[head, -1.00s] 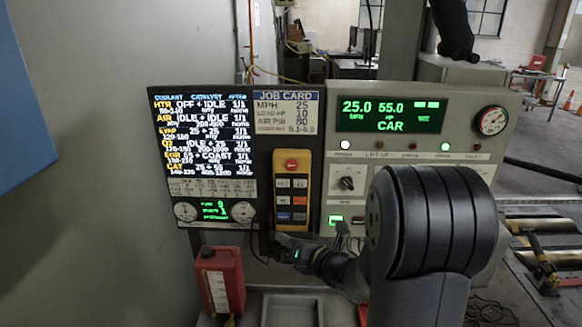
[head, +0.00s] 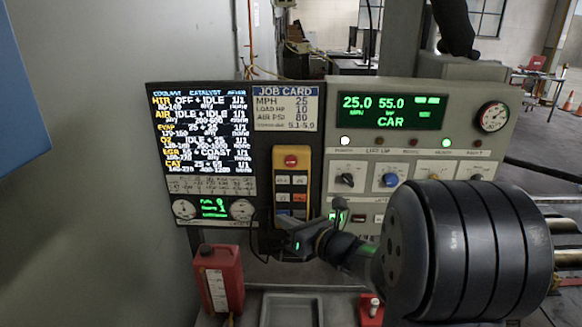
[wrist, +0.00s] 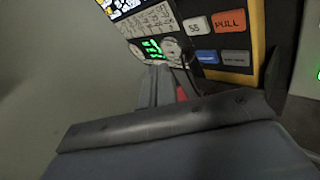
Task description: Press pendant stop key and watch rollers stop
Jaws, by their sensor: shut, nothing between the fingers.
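I cannot tell which key is stop. My gripper (head: 284,224) is shut and empty at the pendant's lower end, partly hiding it.
The console display (head: 390,113) reads 25.0, 55.0 and CAR. Gold rollers (head: 568,254) lie at the far right, partly behind my arm; their motion cannot be told. A red jug (head: 217,280) and grey tray (head: 290,298) stand below.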

